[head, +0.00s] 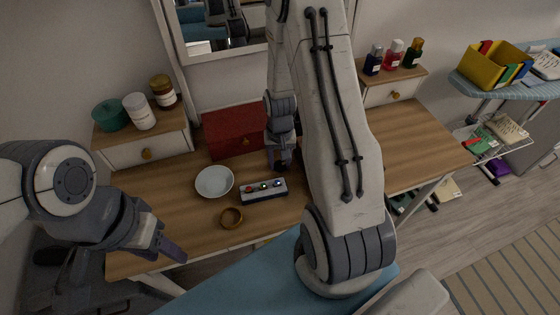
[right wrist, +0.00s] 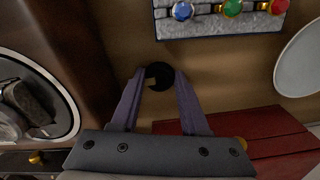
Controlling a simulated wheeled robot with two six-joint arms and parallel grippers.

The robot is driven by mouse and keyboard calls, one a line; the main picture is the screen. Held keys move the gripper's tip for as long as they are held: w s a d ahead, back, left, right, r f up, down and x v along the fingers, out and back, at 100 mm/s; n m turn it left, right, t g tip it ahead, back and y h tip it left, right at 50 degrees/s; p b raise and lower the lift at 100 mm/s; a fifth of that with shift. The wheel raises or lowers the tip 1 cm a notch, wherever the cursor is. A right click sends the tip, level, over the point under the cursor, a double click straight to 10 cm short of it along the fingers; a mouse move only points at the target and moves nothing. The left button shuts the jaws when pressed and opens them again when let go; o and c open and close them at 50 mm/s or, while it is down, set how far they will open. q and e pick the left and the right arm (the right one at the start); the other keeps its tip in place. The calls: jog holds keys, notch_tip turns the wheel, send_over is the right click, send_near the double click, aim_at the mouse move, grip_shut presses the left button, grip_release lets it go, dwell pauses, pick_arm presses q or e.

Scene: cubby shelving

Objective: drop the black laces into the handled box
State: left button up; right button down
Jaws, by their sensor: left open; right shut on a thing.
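My right gripper (head: 280,165) is low over the wooden dressing table, between the red box and the jewelled tray. In the right wrist view its fingers (right wrist: 160,88) close on a small black bundle, the black laces (right wrist: 160,70), at their tips. The laces are not clear in the head view. My left gripper (head: 172,248) is open and empty at the table's front left edge. A red box (head: 225,131) with a gold knob sits at the back of the table; it also shows in the right wrist view (right wrist: 265,142). I cannot tell for sure which box is the handled one.
A white bowl (head: 214,181), a grey tray with coloured gems (head: 264,191) and a gold bangle (head: 231,218) lie near the right gripper. A yellow box (head: 484,70) stands on the blue board at far right. The table's right side is clear.

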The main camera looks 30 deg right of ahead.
jog(key=shift+f, duration=0.15)
jog(key=shift+c, duration=2)
grip_release()
